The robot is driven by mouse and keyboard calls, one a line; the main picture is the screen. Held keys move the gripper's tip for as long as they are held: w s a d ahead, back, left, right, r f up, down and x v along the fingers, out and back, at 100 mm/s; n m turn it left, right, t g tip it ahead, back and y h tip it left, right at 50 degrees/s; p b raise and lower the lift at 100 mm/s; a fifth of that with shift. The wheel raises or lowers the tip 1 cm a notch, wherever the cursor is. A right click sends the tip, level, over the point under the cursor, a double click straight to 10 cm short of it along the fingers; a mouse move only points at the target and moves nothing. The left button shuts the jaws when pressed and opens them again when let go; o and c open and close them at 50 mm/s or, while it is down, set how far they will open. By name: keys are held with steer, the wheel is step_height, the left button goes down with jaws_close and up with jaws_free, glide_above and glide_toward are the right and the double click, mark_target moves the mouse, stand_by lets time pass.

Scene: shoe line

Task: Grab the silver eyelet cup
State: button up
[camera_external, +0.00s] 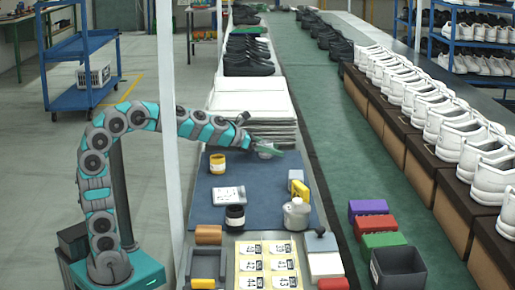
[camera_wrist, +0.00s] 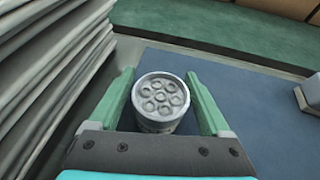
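The silver eyelet cup (camera_wrist: 160,98) is a round grey cup with several ring shapes in its top. In the wrist view it stands between the two green fingers of my gripper (camera_wrist: 160,92). The fingers are open, with a small gap seen on each side of the cup. In the external view the cup (camera_external: 265,152) shows small at the far edge of the blue mat (camera_external: 262,186), just beside the stack of white sheets. My gripper (camera_external: 268,150) is at the cup there and partly covers it.
A stack of white sheets (camera_external: 255,100) rises close to my gripper and fills the left of the wrist view (camera_wrist: 45,75).

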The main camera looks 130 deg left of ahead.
jaws_close()
stand_by(0.4)
